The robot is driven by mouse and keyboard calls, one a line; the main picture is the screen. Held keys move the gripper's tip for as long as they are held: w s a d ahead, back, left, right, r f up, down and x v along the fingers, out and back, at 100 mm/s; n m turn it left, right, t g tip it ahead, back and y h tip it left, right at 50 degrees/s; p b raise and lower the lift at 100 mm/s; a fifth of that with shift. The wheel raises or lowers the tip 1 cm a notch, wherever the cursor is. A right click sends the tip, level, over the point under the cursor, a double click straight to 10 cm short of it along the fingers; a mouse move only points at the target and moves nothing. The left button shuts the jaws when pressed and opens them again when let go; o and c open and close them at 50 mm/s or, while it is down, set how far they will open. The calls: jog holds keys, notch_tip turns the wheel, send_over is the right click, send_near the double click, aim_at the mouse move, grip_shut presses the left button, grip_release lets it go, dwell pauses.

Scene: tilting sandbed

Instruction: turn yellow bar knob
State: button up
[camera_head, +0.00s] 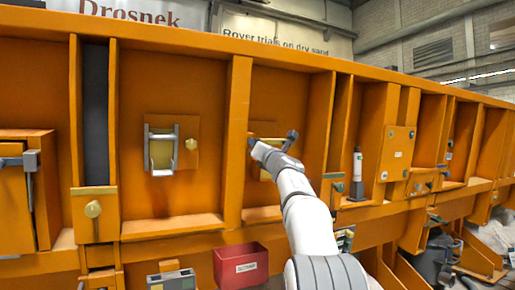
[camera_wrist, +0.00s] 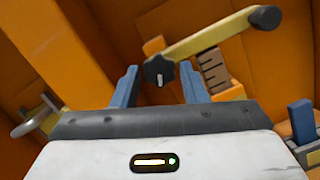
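The yellow bar knob (camera_wrist: 208,40) shows in the wrist view as a yellow bar slanting up to the right. It has a dark lobed hub (camera_wrist: 157,71) at its left end and a black round end (camera_wrist: 266,17) at its right. My gripper (camera_wrist: 159,74) has its two blue fingers apart, one on each side of the hub in the picture. I cannot tell whether they touch it. In the head view, my gripper (camera_head: 260,149) is up at the orange panel, hiding part of the bar. The bar's dark right end (camera_head: 292,135) shows just right of it.
Orange ribs (camera_head: 238,130) stand out on both sides of the bay. A red bin (camera_head: 241,268) is below. A blue-ended fitting (camera_wrist: 302,120) is at right in the wrist view.

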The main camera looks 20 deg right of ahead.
jog(key=b+v, duration=0.2)
jog(key=v, duration=0.5)
jog(key=shift+r, duration=0.1)
jog(key=s+a+f+m+g+p, duration=0.3)
jog(key=s+a+m+g+p, duration=0.3)
jog(key=s+m+p, duration=0.4)
jog(key=s+a+f+m+g+p, duration=0.3)
jog(key=s+a+m+g+p, duration=0.3)
jog(key=s+p, duration=1)
jog(key=s+a+f+m+g+p, duration=0.3)
jog(key=s+a+m+g+p, duration=0.4)
jog(key=s+a+m+p, duration=0.3)
jog(key=s+m+p, duration=0.3)
jog(key=m, duration=0.1)
jog(key=shift+a+f+m+y, duration=0.2)
jog(key=shift+a+m+y, duration=0.05)
jog(key=shift+m+y, duration=0.15)
